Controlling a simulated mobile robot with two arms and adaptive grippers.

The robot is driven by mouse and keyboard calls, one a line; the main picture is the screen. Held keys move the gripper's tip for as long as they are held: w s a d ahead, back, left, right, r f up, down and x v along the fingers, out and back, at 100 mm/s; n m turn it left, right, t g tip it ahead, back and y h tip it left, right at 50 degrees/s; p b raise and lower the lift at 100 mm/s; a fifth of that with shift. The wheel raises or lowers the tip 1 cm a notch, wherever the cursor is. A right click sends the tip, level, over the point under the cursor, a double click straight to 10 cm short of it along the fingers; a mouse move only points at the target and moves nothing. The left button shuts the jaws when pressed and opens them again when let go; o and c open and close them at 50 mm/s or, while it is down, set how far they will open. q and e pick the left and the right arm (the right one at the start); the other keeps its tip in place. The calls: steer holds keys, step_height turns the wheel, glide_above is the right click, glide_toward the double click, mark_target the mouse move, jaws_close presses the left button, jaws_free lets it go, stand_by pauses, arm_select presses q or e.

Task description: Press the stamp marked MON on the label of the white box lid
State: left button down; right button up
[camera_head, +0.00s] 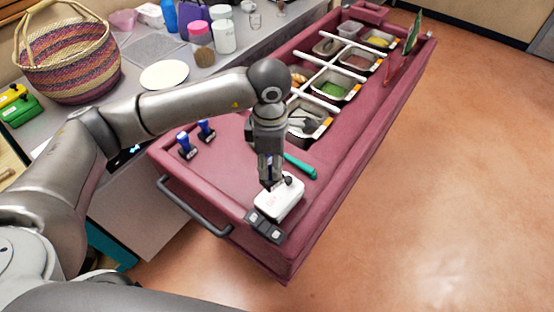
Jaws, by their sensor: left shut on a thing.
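The white box lid (281,202) lies near the front end of the maroon cart, with faint marks on its top that are too small to read. My left gripper (269,182) points down at the lid's back left edge. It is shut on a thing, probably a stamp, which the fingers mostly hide. I cannot tell whether that thing touches the lid, and no MON marking is readable. Two blue-handled stamps (185,146) (206,131) stand upright on the cart to the left. My right gripper is not in view.
A dark two-part block (264,226) sits in front of the lid. A green-handled tool (300,165) lies behind it. The maroon cart (227,173) has food pans (333,90) farther back and a bar handle (190,207). A plate (164,74) and basket (66,58) are on the counter.

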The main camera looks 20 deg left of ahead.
mark_target(271, 181)
arm_select(q)
steer(key=shift+w+a+f, duration=0.1)
steer(key=shift+a+f, duration=0.15)
steer(key=shift+f, duration=0.35)
steer(key=shift+f+b, duration=0.35)
steer(key=shift+f, duration=0.4)
step_height(271, 181, down, 5)
steer(key=b, duration=0.2)
steer(key=shift+d+f+b, duration=0.1)
steer(key=shift+b, duration=0.3)
steer(key=shift+f+b, duration=0.65)
steer(key=shift+b, duration=0.15)
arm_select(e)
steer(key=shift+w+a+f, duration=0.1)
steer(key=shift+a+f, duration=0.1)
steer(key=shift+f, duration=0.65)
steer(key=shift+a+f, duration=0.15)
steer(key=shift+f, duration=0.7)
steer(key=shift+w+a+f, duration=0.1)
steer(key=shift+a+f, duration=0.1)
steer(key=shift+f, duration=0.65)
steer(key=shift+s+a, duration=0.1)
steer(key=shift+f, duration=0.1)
arm_select(q)
steer(key=shift+b, duration=0.35)
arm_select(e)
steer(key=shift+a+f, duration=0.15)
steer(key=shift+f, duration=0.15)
